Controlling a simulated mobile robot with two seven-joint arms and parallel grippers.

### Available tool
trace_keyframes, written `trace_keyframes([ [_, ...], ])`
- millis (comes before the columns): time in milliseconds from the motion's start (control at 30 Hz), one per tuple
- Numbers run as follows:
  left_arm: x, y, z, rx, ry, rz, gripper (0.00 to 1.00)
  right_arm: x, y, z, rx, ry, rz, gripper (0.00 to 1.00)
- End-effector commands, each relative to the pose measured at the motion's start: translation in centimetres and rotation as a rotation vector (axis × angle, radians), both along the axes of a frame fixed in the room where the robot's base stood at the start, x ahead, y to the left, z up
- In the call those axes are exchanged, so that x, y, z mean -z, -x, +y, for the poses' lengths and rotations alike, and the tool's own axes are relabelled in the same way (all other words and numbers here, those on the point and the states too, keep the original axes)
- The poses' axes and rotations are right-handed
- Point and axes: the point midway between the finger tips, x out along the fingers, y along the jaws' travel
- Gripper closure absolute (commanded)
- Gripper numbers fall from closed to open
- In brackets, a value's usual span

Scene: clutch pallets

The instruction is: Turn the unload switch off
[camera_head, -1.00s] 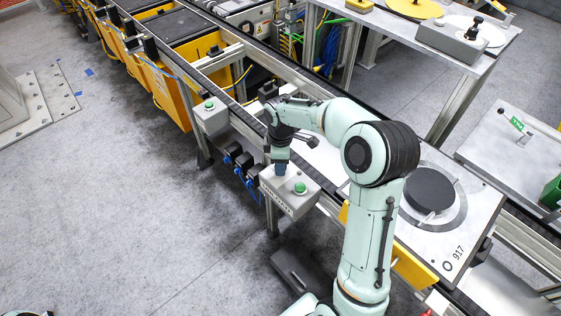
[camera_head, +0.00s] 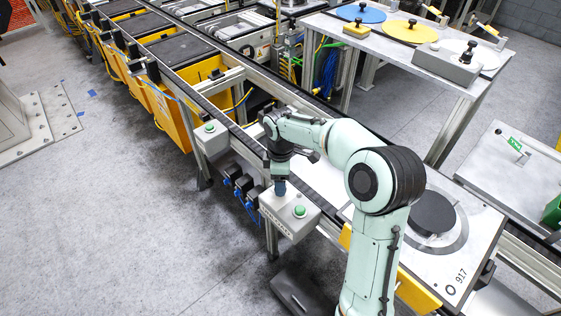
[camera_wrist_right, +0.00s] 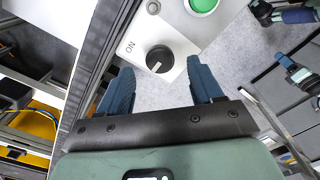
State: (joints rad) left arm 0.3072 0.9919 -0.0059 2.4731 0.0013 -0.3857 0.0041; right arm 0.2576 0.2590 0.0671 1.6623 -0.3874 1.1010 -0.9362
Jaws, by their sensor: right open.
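The grey unload box (camera_head: 290,222) is mounted at the near side of the conveyor, with a green button (camera_head: 300,211) on top. The unload switch (camera_wrist_right: 158,60) is a round black knob with a pale pointer line, near the "ON" label in the right wrist view. My right gripper (camera_head: 280,188) points down over the left part of this box and hides the switch in the head view. In the wrist view its two blue fingers (camera_wrist_right: 160,67) are spread, one on either side of the knob; contact cannot be told. The left gripper is out of view.
A second grey box (camera_head: 211,139) with a green button is farther left along the rail. Dark blue-tipped connectors (camera_head: 240,184) hang between the boxes. A pallet marked 917 (camera_head: 468,240) lies right of my arm.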

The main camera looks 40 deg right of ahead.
Motion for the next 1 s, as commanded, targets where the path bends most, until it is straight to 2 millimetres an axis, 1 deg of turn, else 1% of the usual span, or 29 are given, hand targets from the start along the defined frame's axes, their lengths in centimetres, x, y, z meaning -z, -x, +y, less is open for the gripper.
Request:
trace_keyframes([
  [33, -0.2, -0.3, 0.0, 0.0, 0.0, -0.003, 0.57, -1.4, -0.2, 0.0, -0.001, 0.001, -0.007, 0.35],
  [200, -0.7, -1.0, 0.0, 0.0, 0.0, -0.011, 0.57, -5.5, -0.2, 0.0, -0.002, 0.001, -0.008, 0.35],
  [300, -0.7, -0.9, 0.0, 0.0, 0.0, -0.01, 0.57, -7.3, -0.2, 0.0, -0.002, 0.001, -0.007, 0.35],
  [400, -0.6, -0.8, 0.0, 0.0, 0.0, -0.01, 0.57, -8.8, -0.1, 0.1, -0.002, 0.0, -0.004, 0.35],
  [500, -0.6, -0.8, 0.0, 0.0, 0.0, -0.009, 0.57, -9.7, -0.1, 0.0, -0.002, 0.0, -0.002, 0.35],
  [600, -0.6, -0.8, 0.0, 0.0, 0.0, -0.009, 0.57, -10.2, 0.0, 0.0, -0.002, 0.0, -0.001, 0.35],
  [1000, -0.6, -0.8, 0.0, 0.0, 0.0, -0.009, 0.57, -10.3, 0.0, 0.0, -0.002, 0.001, -0.001, 0.35],
])
